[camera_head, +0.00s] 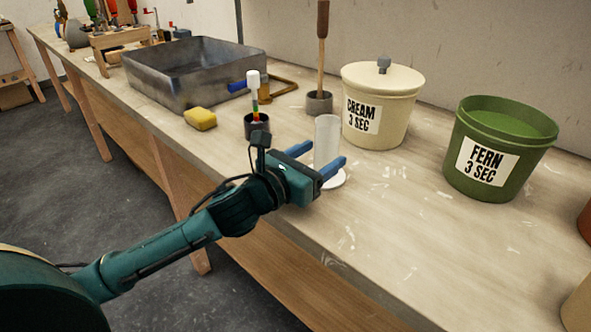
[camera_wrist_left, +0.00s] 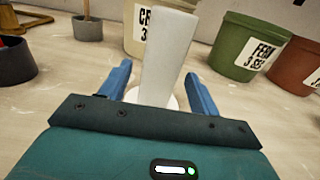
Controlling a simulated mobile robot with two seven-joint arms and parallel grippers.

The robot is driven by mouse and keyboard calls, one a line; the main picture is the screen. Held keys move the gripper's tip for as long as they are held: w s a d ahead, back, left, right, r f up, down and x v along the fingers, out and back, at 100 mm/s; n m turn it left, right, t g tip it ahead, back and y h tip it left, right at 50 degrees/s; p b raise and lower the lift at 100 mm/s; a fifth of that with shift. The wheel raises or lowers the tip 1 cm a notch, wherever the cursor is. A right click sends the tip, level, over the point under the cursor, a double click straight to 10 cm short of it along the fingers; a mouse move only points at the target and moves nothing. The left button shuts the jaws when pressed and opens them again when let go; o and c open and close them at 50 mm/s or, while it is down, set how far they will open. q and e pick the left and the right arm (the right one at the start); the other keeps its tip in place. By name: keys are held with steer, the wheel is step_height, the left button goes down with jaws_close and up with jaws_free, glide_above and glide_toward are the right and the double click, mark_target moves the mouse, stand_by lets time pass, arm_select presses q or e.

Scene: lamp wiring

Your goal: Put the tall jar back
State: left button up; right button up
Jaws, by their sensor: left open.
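The tall jar (camera_head: 327,139) is a pale, frosted cylinder standing upright on a round white base (camera_head: 334,180) on the bench. It also shows in the left wrist view (camera_wrist_left: 168,52), between the two blue fingers. My left gripper (camera_head: 320,158) is open, with one finger on each side of the jar. I cannot tell whether either finger touches it. The jar's lower part is partly hidden behind the gripper in the head view. My right gripper is not in view.
A cream bucket (camera_head: 376,122) with a lid and an open green bucket (camera_head: 486,165) stand behind and right. A dark cup (camera_head: 257,126) holding a striped tube, a yellow sponge (camera_head: 201,119) and a metal basin (camera_head: 160,89) stand left. Bare bench (camera_head: 400,235) lies at front right.

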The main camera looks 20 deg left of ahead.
arm_select(q)
steer(key=v, duration=0.6)
steer(key=shift+s+a+f, duration=0.1)
steer(key=shift+s, duration=0.25)
steer(key=shift+s+a+b, duration=0.1)
steer(key=shift+s+b, duration=0.2)
steer(key=shift+s, duration=0.35)
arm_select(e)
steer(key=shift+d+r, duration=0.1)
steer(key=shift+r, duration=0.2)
arm_select(q)
steer(key=shift+a, duration=0.1)
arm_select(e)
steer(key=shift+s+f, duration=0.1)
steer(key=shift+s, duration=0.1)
